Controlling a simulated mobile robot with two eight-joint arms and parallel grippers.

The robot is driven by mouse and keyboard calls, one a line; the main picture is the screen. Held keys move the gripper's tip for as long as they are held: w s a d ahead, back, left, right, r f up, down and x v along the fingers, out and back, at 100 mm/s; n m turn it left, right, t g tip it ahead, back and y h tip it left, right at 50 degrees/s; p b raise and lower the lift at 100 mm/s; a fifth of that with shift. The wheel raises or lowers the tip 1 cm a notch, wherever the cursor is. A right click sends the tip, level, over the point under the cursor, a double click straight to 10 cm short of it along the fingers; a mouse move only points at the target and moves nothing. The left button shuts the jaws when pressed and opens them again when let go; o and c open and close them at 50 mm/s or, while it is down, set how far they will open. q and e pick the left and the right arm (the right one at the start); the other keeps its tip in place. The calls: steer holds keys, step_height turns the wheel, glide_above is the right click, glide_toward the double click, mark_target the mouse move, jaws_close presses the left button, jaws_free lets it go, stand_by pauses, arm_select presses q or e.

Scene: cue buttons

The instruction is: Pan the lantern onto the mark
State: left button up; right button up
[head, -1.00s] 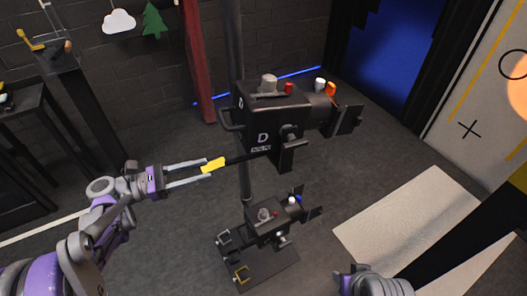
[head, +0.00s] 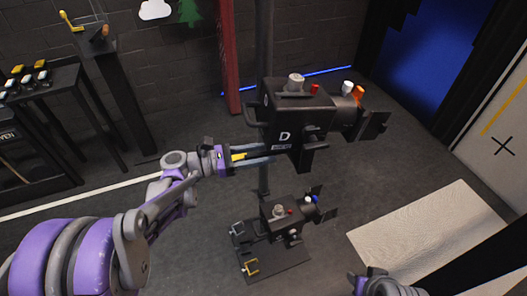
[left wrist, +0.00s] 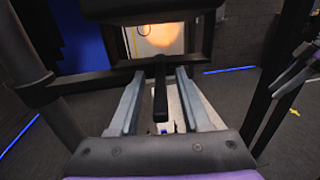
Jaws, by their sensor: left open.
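The black lantern marked D (head: 297,118) hangs on a vertical pole. In the left wrist view the black handle bar (left wrist: 160,95) lies between the fingers, with gaps on both sides. A black cross mark (head: 503,146) is on the pale wall panel at right. An orange light spot (left wrist: 167,38) shows on a pale panel in the left wrist view. My right gripper's fingers are not visible.
A second, smaller lantern (head: 285,214) stands below on a dark base plate (head: 270,264). A pale mat (head: 430,232) lies on the floor at right. Dark stands with small colored blocks (head: 30,74) are at left. A red post (head: 229,60) stands behind.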

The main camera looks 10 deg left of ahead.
arm_select(q)
steer(key=shift+w+d, duration=0.1)
steer(key=shift+d, duration=0.05)
jaws_close()
stand_by(1.4)
